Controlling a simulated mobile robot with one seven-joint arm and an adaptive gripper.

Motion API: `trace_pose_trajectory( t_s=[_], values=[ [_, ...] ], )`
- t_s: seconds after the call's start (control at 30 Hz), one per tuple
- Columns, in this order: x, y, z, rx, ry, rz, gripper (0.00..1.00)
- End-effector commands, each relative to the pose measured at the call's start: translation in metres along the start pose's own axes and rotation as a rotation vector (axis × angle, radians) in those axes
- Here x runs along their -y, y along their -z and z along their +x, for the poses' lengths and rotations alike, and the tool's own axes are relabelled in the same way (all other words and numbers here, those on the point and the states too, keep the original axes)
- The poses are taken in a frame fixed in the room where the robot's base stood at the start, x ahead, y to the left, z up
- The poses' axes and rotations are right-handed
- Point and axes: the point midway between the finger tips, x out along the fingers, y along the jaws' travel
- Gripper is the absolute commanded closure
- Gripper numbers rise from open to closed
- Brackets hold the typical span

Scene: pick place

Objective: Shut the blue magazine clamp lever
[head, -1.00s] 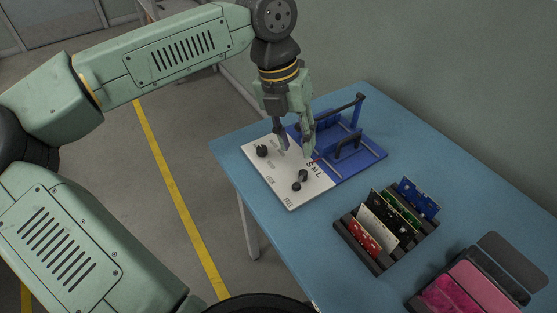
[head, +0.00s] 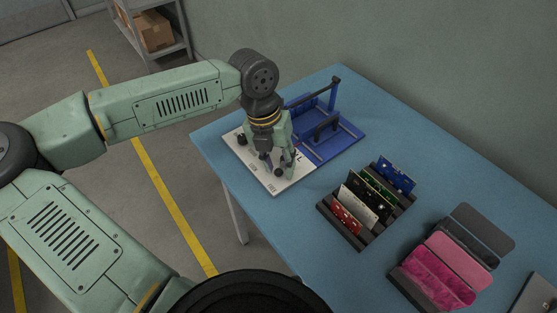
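The blue magazine clamp (head: 345,143) is a blue base plate with upright blue walls, at the far end of the table. I cannot tell which of these is the lever. My gripper (head: 279,166) points down over the white panel beside the clamp, its fingers apart with nothing seen between them. My arm's wrist hides part of the clamp's left side.
The white panel (head: 272,186) carries dark knobs (head: 242,140). A dark rack (head: 352,236) with several upright circuit boards stands nearer on the blue table (head: 285,222). A pink-lined case (head: 437,277) lies at the lower right. Bare table separates the rack from the clamp.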

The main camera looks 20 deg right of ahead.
Motion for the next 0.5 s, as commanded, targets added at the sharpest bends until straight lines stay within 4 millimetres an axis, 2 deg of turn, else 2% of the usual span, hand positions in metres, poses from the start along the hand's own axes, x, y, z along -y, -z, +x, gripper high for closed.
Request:
trace_pose_trajectory(
  t_s=[0.13, 0.5],
  values=[
    [0.0, 0.0, 0.0, 0.0, 0.0, 0.0, 0.67],
    [0.0, -0.0001, -0.0004, 0.0, 0.0, -0.001, 0.92]
  ],
)
